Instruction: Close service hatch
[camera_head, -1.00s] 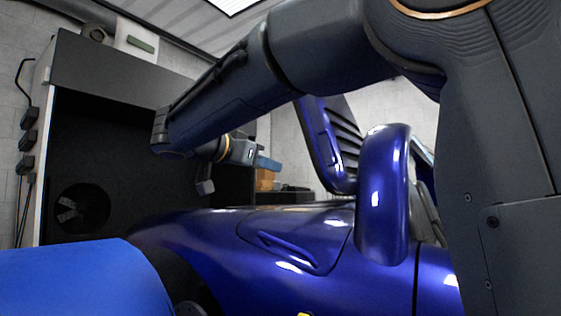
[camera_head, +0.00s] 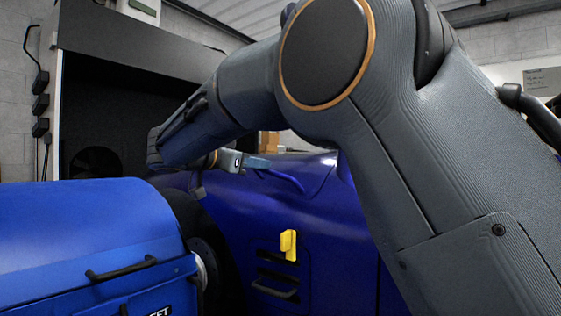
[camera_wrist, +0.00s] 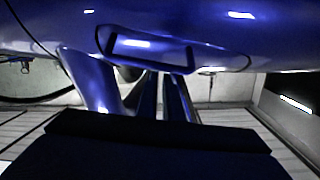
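A blue car body (camera_head: 290,205) fills the middle of the head view. Its side has a panel with dark slots, a dark handle (camera_head: 274,291) and a yellow latch-like piece (camera_head: 289,245). I cannot tell whether this panel is the service hatch or whether it is open. My gripper (camera_head: 256,162) is small in the head view, above the bodywork behind my forearm; its fingers are unclear. In the wrist view, blue bodywork with a dark-edged recess (camera_wrist: 147,52) crosses the top. A broad dark shape covers the bottom.
A blue cabinet (camera_head: 85,225) with a dark handle stands close at the left front, beside the car. A dark-fronted enclosure (camera_head: 130,80) stands behind it. My arm covers much of the right side. Cardboard boxes (camera_head: 269,143) show at the back.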

